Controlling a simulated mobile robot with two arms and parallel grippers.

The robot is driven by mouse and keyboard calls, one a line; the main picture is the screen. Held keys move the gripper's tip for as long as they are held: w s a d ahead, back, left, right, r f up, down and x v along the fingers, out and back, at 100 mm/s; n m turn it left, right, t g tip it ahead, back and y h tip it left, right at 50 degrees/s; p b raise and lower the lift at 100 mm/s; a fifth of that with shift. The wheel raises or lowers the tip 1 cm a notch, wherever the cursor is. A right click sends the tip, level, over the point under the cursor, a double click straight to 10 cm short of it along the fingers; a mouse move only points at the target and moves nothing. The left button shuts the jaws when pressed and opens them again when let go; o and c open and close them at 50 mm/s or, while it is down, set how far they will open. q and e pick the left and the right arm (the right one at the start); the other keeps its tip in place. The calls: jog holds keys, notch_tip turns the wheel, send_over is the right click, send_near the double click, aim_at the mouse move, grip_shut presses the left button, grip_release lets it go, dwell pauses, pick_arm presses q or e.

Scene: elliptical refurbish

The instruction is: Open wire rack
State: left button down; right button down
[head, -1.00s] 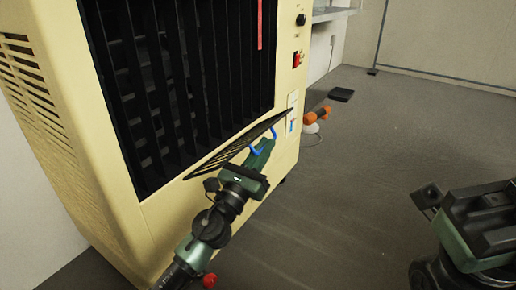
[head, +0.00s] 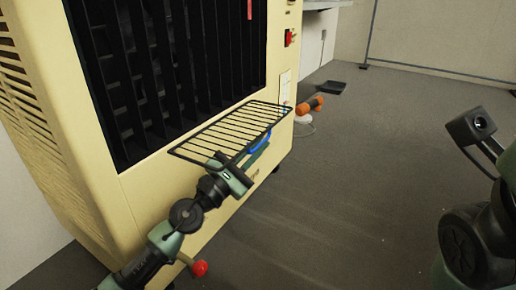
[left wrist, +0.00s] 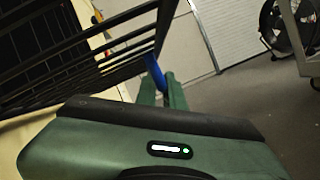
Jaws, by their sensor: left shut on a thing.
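The black wire rack (head: 230,131) hangs on the front of the cream cabinet heater (head: 150,200), below its dark grille. It is swung out from the front, near level, with its bars seen from above. My left gripper (head: 256,155) is shut on the rack's blue handle (head: 262,139) at the outer edge. In the left wrist view the rack (left wrist: 85,65) fills the upper left, and the blue handle (left wrist: 154,72) runs down to the green fingers (left wrist: 168,92). My right arm is at the right edge of the head view; its fingertips are out of frame.
An orange and white tool (head: 309,106) lies on the floor right of the cabinet, with a dark tray (head: 331,87) behind it. The grey floor between my arms is clear. A fan (left wrist: 280,28) stands at the upper right of the left wrist view.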

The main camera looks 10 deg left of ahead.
dwell(0.4)
pick_arm(q)
jog(key=c, duration=1.8)
grip_release()
jog(key=b+v, duration=0.2)
jog(key=v, duration=0.6)
